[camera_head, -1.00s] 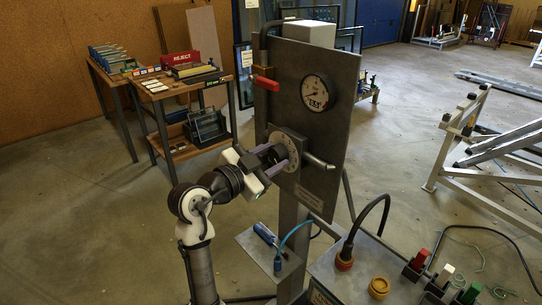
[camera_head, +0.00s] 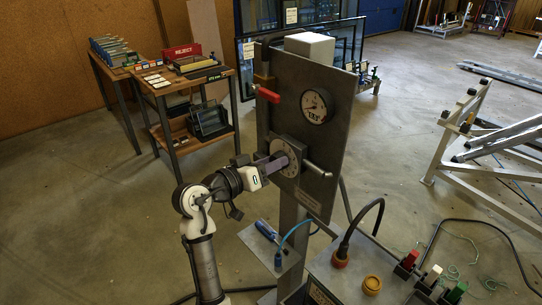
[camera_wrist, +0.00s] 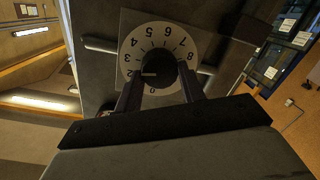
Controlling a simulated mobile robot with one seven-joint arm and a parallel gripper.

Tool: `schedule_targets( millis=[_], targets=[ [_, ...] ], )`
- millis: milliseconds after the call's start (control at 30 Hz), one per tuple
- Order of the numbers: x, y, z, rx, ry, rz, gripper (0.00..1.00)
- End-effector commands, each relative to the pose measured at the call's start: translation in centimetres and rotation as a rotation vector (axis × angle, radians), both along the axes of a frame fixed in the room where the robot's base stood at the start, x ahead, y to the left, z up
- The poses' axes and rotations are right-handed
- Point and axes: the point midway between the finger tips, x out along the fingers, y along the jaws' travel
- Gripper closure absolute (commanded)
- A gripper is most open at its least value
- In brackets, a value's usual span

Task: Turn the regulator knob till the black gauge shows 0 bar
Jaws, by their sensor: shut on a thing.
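The regulator knob (camera_wrist: 161,70) is black, in the middle of a pale round scale with numerals, in the wrist view. Its white mark points left, toward the low numerals. My gripper (camera_wrist: 160,80) is shut on the knob, one finger on each side. In the head view my gripper (camera_head: 272,165) reaches the round scale plate (camera_head: 287,155) from the left, and its fingers cover much of the knob.
A red-handled valve (camera_head: 268,94) is at the panel's upper left. A metal pipe stub (camera_head: 318,169) sticks out right of the scale. Below are a small shelf (camera_head: 262,247) with a screwdriver and a box with a black cable (camera_head: 372,212).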

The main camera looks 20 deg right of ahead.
Motion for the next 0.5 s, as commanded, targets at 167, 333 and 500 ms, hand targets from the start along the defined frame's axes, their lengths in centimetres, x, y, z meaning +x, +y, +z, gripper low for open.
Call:
schedule_targets(
  millis=[167, 333, 500],
  targets=[
    [0.12, 0.1, 0.36, -0.057, 0.16, 0.001, 0.83],
    [0.21, 0.11, 0.29, -0.112, 0.313, 0.001, 0.83],
    [0.24, 0.11, 0.18, -0.167, 0.464, 0.0, 0.83]
  ],
)
